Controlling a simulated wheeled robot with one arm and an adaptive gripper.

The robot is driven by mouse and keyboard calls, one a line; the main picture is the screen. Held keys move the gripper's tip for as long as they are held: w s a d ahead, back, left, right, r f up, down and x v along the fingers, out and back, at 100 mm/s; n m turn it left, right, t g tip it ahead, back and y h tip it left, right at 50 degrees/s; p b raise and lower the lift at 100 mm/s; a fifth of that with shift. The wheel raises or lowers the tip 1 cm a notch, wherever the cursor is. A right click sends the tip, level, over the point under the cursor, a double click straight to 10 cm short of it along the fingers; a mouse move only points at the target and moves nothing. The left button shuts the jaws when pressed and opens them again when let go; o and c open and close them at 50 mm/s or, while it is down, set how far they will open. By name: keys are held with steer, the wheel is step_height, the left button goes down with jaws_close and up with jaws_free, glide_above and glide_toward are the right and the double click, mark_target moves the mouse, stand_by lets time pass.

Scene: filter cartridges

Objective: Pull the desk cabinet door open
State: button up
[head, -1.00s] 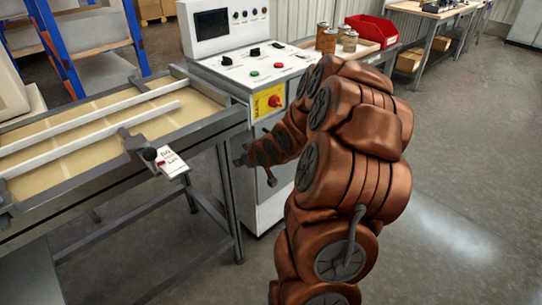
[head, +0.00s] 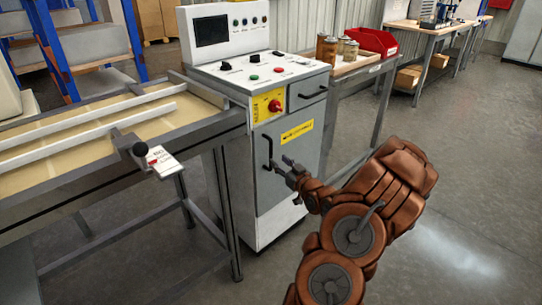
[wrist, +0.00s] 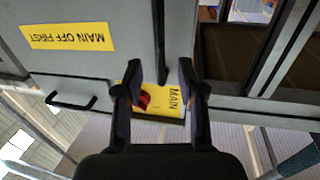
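The desk cabinet is a grey-white control console, and its door (head: 287,190) is closed on the front. The door's black vertical handle (head: 268,150) is on its left side; in the wrist view the handle (wrist: 162,42) shows as a dark bar between my fingers. A yellow label (head: 297,132) is on the door; in the wrist view it reads "MAIN OFF FIRST" (wrist: 67,37), upside down. My gripper (head: 280,161) is open and empty, fingertips close to the handle's lower right. The fingers (wrist: 160,75) lie either side of the handle in the wrist view; contact is not visible.
A red knob (head: 275,105) on a yellow plate and a drawer handle (head: 313,93) sit above the door. A conveyor table (head: 120,170) stands left with a white tag (head: 162,160). A side table with cans (head: 327,48) and a red bin (head: 376,42) stands right. Floor at right is clear.

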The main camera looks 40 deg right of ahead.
mark_target(271, 154)
steer(key=shift+x, duration=3.3)
steer(key=shift+c, duration=0.2)
jaws_close()
